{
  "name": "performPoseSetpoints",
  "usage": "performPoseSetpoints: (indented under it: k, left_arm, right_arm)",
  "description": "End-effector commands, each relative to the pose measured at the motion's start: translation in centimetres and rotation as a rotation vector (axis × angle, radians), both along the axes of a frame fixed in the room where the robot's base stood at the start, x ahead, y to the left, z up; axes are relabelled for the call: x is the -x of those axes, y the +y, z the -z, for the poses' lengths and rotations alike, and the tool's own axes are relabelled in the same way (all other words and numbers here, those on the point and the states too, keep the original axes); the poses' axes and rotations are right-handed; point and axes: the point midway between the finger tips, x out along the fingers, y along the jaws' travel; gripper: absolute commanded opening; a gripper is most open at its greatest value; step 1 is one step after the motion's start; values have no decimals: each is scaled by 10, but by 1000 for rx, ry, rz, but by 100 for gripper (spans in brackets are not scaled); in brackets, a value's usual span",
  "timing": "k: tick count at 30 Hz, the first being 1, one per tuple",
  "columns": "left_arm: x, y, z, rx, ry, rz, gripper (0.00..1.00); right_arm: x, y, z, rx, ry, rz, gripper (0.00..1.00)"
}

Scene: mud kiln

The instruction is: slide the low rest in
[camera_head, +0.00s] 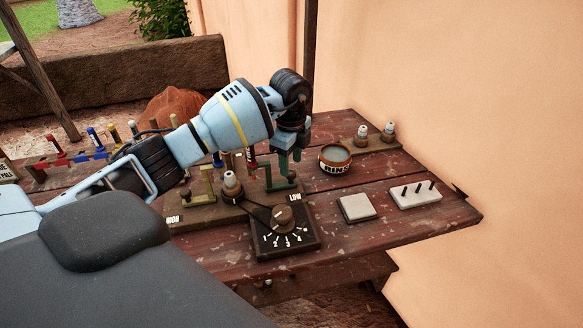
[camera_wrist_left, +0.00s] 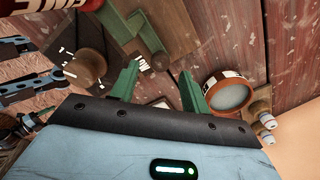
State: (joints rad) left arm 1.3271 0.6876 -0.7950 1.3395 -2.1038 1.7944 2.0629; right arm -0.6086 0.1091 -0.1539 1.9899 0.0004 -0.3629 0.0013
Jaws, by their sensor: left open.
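The low rest (camera_head: 282,184) is a green bracket at the right end of a wooden board (camera_head: 236,208), near the LOW label. It also shows in the wrist view as a green bracket (camera_wrist_left: 146,31) at the top. My left gripper (camera_head: 290,160) has green fingertips and is just above and behind the rest in the head view. In the wrist view the left gripper (camera_wrist_left: 158,88) is open, its fingers well apart with nothing between them. I cannot tell whether a fingertip touches the rest.
A black dial box (camera_head: 286,236) with a knob stands in front of the board. A round tin (camera_head: 335,158) is right of the gripper. An olive bracket (camera_head: 207,186) stands toward the HIGH end. A pale square plate (camera_head: 357,207) and a pegged block (camera_head: 415,194) lie to the right.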

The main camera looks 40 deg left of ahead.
Motion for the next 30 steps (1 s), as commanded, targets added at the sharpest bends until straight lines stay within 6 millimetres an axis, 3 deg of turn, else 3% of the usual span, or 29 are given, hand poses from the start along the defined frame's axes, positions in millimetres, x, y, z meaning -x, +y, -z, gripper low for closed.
performPoseSetpoints:
  k: [6, 17, 28, 30]
  left_arm:
    - [0, 0, 25, 1, 1, -1, 46]
    - [0, 0, 30, 1, -1, 0, 46]
    - [0, 0, 30, 1, -1, 0, 1]
    - [0, 0, 30, 1, -1, 0, 0]
  right_arm:
    - [-9, 0, -4, -1, -19, -2, 63]
    - [-9, 0, -3, 0, -20, -2, 63]
    - [-1, -1, 0, 1, -2, -2, 63]
    - [1, -1, 1, 1, 2, -2, 63]
